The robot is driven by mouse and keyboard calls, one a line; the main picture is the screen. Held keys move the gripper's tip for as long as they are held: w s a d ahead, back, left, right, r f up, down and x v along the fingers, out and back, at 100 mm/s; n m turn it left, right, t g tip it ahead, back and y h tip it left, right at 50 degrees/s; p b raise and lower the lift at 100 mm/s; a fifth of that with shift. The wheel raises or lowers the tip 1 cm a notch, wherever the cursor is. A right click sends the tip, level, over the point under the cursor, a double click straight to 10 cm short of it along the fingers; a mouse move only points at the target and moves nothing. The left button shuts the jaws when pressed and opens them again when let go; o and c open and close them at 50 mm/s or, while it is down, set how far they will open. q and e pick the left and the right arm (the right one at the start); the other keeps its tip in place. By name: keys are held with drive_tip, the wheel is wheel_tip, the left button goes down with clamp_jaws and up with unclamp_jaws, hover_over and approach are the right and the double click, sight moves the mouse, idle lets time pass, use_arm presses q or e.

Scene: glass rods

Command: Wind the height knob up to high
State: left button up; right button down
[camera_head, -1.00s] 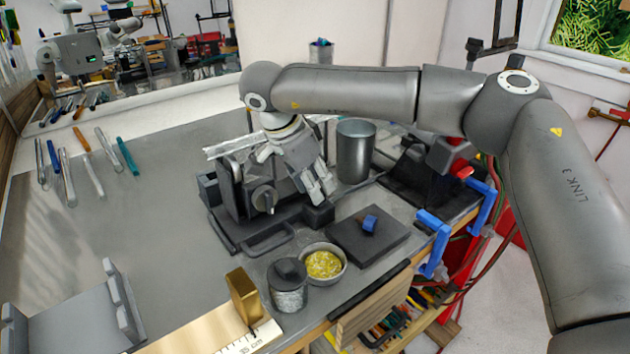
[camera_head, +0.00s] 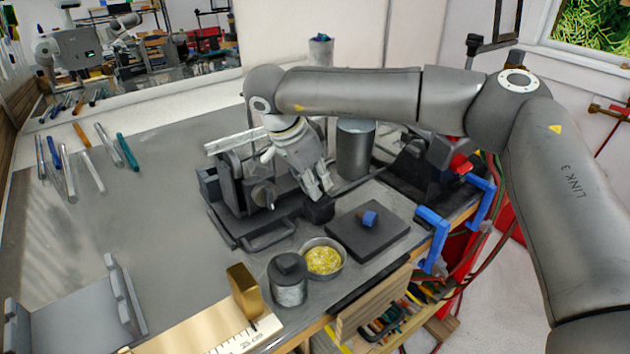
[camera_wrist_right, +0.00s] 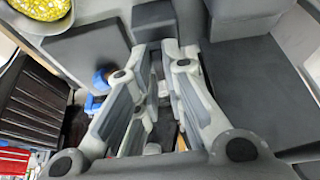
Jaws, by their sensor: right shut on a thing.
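The dark grey device (camera_head: 236,200) stands on the bench in the middle of the head view. A round grey knob (camera_head: 262,196) with a grip bar is on its front face. A dark block-shaped knob (camera_head: 318,208) sits low at its right end; I take this to be the height knob. My right gripper (camera_head: 322,187) points down at it, fingers close together and shut on it. In the wrist view, the fingertips (camera_wrist_right: 160,48) meet the dark knob (camera_wrist_right: 157,18), partly hidden by them. Its setting cannot be read. My left gripper is not in view.
A metal beaker (camera_head: 355,150) stands just behind the gripper. A dark plate with a blue piece (camera_head: 385,242), a yellow-filled bowl (camera_head: 338,272) and a lidded jar (camera_head: 290,292) are in front. Several glass rods (camera_head: 70,180) lie at left. The left-middle bench is clear.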

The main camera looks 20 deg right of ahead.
drive_tip(key=shift+n, duration=0.3)
drive_tip(key=shift+n+b, duration=0.3)
drive_tip(key=n, duration=0.1)
drive_tip(key=n+t+b, duration=0.1)
drive_tip(key=n, duration=0.1)
drive_tip(key=shift+s+d+f+t+y, duration=0.1)
drive_tip(key=shift+s+t+y, duration=0.05)
drive_tip(key=shift+t+y, duration=0.2)
drive_tip(key=n+y+b, duration=0.1)
drive_tip(key=n, duration=0.1)
drive_tip(key=n+t+y+b, duration=0.1)
drive_tip(key=n, duration=0.2)
drive_tip(key=shift+s+d+n, duration=0.15)
drive_tip(key=shift+d+n, duration=0.05)
drive_tip(key=shift+n, duration=0.1)
drive_tip(key=n+y+b, duration=0.1)
drive_tip(key=n, duration=0.2)
drive_tip(key=shift+d+n, duration=0.15)
drive_tip(key=shift+n, duration=0.15)
drive_tip(key=shift+d+n+y, duration=0.15)
drive_tip(key=shift+n+y, duration=0.7)
drive_tip(key=shift+n, duration=1.05)
drive_tip(key=c, duration=1.5)
unclamp_jaws()
